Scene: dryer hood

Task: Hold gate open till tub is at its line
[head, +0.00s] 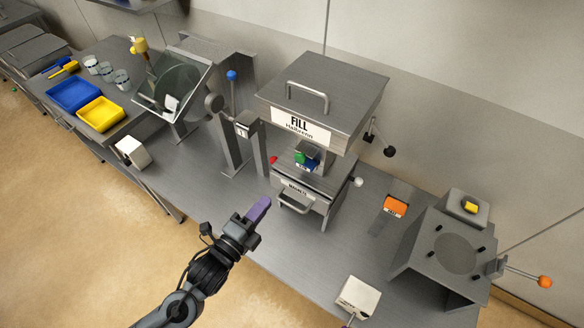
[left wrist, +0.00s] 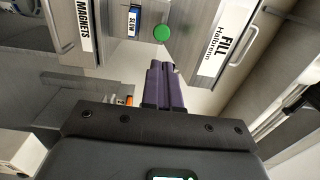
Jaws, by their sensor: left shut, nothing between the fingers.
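The steel hopper (head: 325,85) with a FILL sign stands mid-bench; its sign (left wrist: 217,40) also shows in the left wrist view. Under it, a green round button (head: 305,156) sits beside a blue SLOW label; the button (left wrist: 161,34) also shows in the left wrist view. Below is a drawer-like front (head: 297,197) labelled MAGNETS, with a bar handle. I cannot tell which part is the gate, and no tub is clearly identifiable. My left gripper (head: 262,206) has purple fingers, shut and empty, apart from and in front of the MAGNETS unit. It shows in the left wrist view (left wrist: 165,84).
A blue tray (head: 74,96), a yellow tray (head: 100,113) and glass beakers (head: 107,71) stand at left. A blue-knobbed lever (head: 232,75) rises left of the hopper. An orange-knobbed handle (head: 545,282) sticks out at right. A white box (head: 358,297) stands at the front edge.

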